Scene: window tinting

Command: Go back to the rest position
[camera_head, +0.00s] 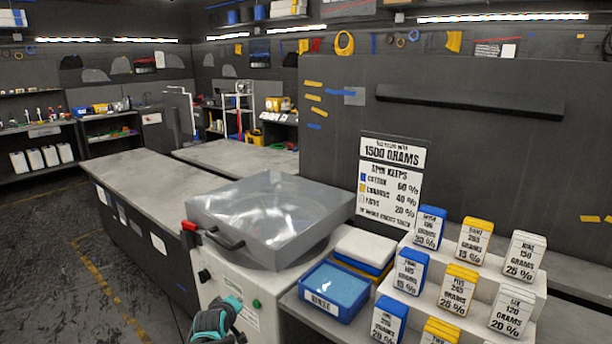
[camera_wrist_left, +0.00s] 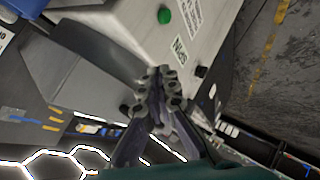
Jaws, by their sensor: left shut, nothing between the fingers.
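My left gripper (camera_wrist_left: 158,80) is shut and empty in the left wrist view. Its dark fingers lie together in front of the white machine's (camera_wrist_left: 125,25) panel, near a black knob and below a green button (camera_wrist_left: 164,16); I cannot tell whether they touch it. In the head view, a teal and black part of my left arm (camera_head: 215,322) shows at the bottom edge, before the front of the same white machine (camera_head: 235,283). The machine's clear lid (camera_head: 268,215) is down, with a black handle and a red latch at its left. My right gripper is out of view.
A blue tray (camera_head: 313,307) and a stack of white and blue pads (camera_head: 365,243) stand right of the machine. Labelled blocks (camera_head: 458,287) stand on a stepped white stand farther right. A long grey bench (camera_head: 135,185) runs behind. The floor at left (camera_head: 45,240) is clear.

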